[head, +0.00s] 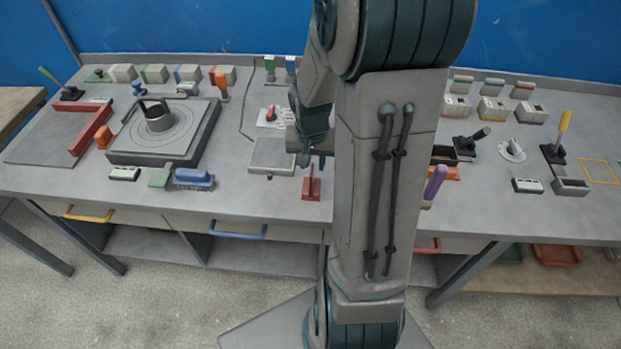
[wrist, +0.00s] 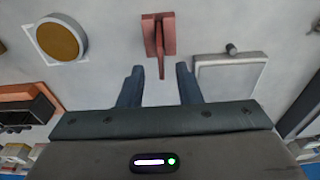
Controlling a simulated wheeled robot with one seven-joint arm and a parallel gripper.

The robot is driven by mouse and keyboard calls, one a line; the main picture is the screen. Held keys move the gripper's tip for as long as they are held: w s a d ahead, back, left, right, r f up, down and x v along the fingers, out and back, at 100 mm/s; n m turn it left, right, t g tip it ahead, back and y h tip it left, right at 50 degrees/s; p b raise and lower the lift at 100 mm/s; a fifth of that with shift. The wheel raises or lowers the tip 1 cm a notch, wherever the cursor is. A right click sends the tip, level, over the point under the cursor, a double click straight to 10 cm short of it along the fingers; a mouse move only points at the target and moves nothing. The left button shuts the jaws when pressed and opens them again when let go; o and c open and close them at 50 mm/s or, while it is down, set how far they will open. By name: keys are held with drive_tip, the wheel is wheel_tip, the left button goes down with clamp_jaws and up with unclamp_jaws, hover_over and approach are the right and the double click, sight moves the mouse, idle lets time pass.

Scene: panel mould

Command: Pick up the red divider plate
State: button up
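The red divider plate (head: 311,186) appears to be the thin upright red plate on a flat red base, near the front edge of the bench in the head view. In the wrist view the red plate (wrist: 158,40) is at top centre, its thin edge pointing down the picture toward the space between my fingers. My gripper (wrist: 159,80) is open and empty, with one dark finger to either side of the plate's line. In the head view my gripper (head: 312,162) is just behind the plate, partly hidden by my arm. I see no contact.
A grey square block (head: 272,154) is left of my gripper and also shows in the wrist view (wrist: 230,75). A round brown-topped disc (wrist: 60,40) is at upper left there. A purple handle (head: 435,183) stands right of my arm.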

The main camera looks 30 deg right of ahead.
sight(311, 174)
drive_tip(key=shift+w+f+p, duration=0.2)
drive_tip(key=shift+f+p, duration=0.2)
drive_tip(key=shift+f, duration=2.4)
clamp_jaws()
